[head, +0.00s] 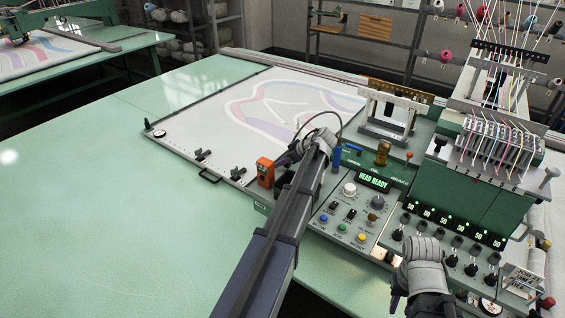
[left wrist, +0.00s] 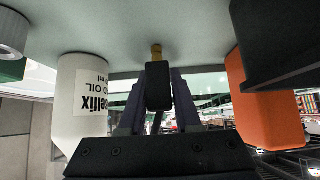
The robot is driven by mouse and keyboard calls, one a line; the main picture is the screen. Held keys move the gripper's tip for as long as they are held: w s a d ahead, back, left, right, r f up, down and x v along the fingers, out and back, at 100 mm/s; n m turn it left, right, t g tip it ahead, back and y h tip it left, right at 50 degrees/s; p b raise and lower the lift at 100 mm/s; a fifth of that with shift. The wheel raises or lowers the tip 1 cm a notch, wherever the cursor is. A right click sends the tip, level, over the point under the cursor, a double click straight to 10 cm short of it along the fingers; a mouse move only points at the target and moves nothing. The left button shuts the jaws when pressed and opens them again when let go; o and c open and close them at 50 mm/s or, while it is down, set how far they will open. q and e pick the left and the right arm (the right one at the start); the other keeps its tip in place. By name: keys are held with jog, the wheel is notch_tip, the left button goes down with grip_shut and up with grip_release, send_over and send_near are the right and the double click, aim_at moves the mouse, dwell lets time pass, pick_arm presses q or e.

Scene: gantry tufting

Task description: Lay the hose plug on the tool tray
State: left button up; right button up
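In the left wrist view, a black block with a brass tip, which looks like the hose plug (left wrist: 158,88), sits between the two fingers of my left gripper (left wrist: 158,104). The fingers lie against both its sides. The brass tip points to a plain grey-green surface (left wrist: 200,35); I cannot tell whether it touches. In the head view, my left gripper (head: 288,157) is beside the orange box at the console's left edge, its fingers mostly hidden by my wrist. A thin dark hose (head: 326,114) arcs above it. I cannot clearly single out the tool tray. My right gripper (head: 395,291) is low right, fingers unclear.
The orange box (head: 265,172) and a blue bottle (head: 336,157) flank my left wrist. A white oil bottle (left wrist: 85,95) stands close by in the wrist view. The control console (head: 352,215) is to the right. The green table (head: 120,220) at left is clear.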

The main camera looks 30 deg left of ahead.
pick_arm(q)
jog(key=o, duration=0.3)
jog(key=shift+o, duration=0.2)
jog(key=shift+r, duration=0.2)
jog(key=p+v, duration=0.8)
jog(key=v, duration=0.4)
jog(key=shift+p, duration=0.4)
